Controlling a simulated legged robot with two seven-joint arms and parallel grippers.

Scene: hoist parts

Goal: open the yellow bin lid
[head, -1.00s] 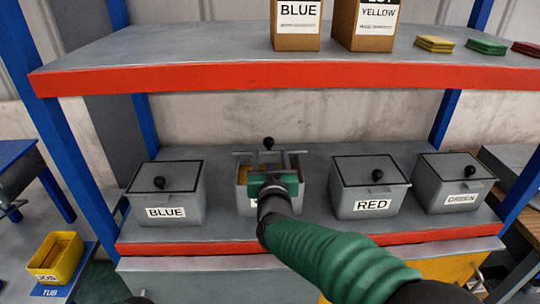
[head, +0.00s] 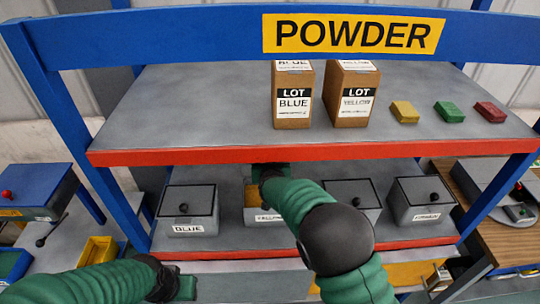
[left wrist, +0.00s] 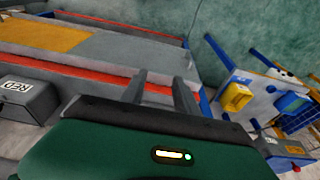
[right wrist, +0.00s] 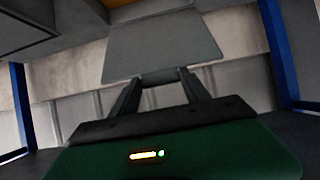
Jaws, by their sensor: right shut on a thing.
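The yellow bin (head: 266,218) stands on the lower shelf, second from the left, partly behind my right arm. Its top is uncovered at the left and yellow contents (head: 254,196) show. My right gripper (head: 268,172) is above the bin's back, just under the upper shelf edge. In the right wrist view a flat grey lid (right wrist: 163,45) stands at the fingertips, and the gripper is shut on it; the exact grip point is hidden. My left gripper (head: 185,288) is low in front of the rack. In the left wrist view its fingers (left wrist: 160,85) are apart and empty.
The upper shelf's red edge (head: 200,155) overhangs closely. Two lot boxes (head: 292,100) and coloured blocks (head: 405,112) sit above it. A yellow tub (head: 98,255) is at lower left.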

